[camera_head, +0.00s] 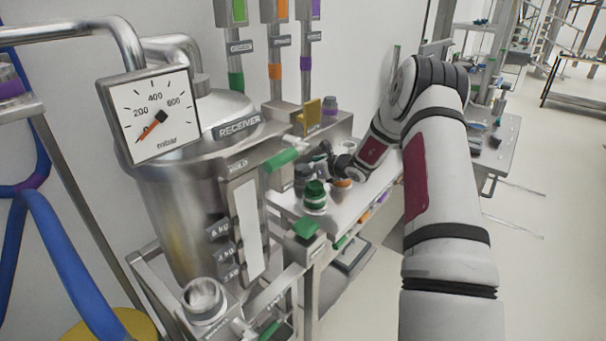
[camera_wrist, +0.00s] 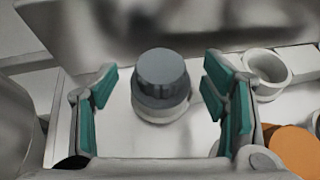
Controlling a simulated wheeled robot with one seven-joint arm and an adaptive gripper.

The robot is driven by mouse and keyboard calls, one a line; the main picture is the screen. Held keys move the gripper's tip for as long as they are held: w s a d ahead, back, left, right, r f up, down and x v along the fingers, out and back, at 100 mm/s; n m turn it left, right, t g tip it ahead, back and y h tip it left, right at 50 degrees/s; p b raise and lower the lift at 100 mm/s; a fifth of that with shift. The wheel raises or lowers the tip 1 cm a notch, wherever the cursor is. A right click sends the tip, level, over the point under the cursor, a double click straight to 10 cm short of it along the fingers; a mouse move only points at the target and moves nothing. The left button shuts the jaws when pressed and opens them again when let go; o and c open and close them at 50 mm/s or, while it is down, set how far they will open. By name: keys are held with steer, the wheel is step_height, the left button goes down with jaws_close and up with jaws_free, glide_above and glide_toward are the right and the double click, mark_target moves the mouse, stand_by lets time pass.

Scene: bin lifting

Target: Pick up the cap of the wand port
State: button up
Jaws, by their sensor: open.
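A dark grey ribbed cap (camera_wrist: 161,78) sits upright on a pale round port on a white surface in the wrist view. I see no label that names it as the wand port's. My gripper (camera_wrist: 158,92) is open, with one teal-padded finger on each side of the cap and a gap to both. In the head view my gripper (camera_head: 322,163) is over the bench beside the tall receiver vessel. The grey cap (camera_head: 302,179) there is partly hidden and dark.
A green cap (camera_head: 315,194) stands in front of my gripper. An orange piece (camera_wrist: 296,150) and an open white ring (camera_wrist: 268,72) lie to the right in the wrist view. The steel receiver vessel (camera_head: 175,205) stands left, with a green-handled valve (camera_head: 282,160) close by.

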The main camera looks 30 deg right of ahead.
steer(key=shift+x, duration=1.05)
steer(key=c, duration=1.3)
step_height(320, 180, up, 10)
steer(key=shift+f, duration=0.1)
steer(key=shift+r+p, duration=0.55)
steer(key=shift+r, duration=1.55)
jaws_close()
steer(key=shift+r+p, duration=0.65)
steer(key=shift+r, duration=0.6)
